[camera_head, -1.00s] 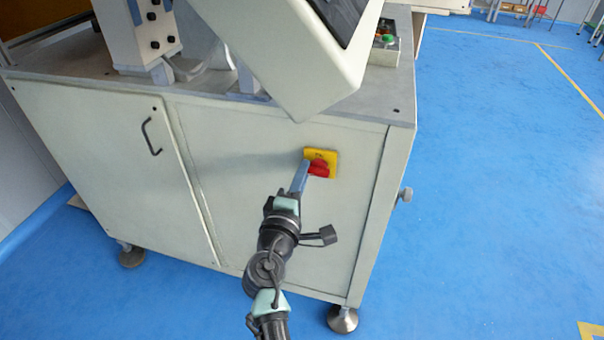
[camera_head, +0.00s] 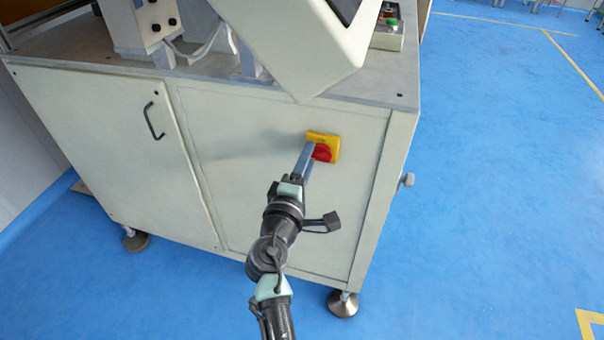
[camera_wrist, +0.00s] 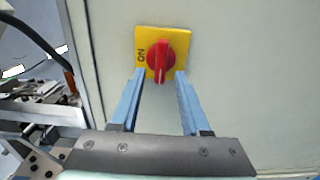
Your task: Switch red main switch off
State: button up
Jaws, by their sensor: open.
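The red main switch (camera_wrist: 158,57) is a rotary knob on a yellow plate (camera_wrist: 182,38) on the cabinet's front panel. In the wrist view the letters "ON" show on the plate's left side, and a pale mark shows low on the knob. In the head view the red knob (camera_head: 324,153) is partly hidden by my gripper. My gripper (camera_wrist: 160,76) is open, with one blue finger on each side of the knob's lower part. I cannot tell whether the fingers touch the knob.
The pale cabinet (camera_head: 250,190) has a door with a black handle (camera_head: 152,121) at left. A slanted control panel (camera_head: 290,45) overhangs above the switch. A small round knob (camera_head: 407,180) sticks out from the cabinet's right side. Blue floor (camera_head: 490,180) is clear at right.

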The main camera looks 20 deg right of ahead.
jog(key=p+v, duration=0.1)
jog(key=v, duration=1.1)
jog(key=shift+s+a, duration=0.15)
jog(key=shift+s, duration=0.1)
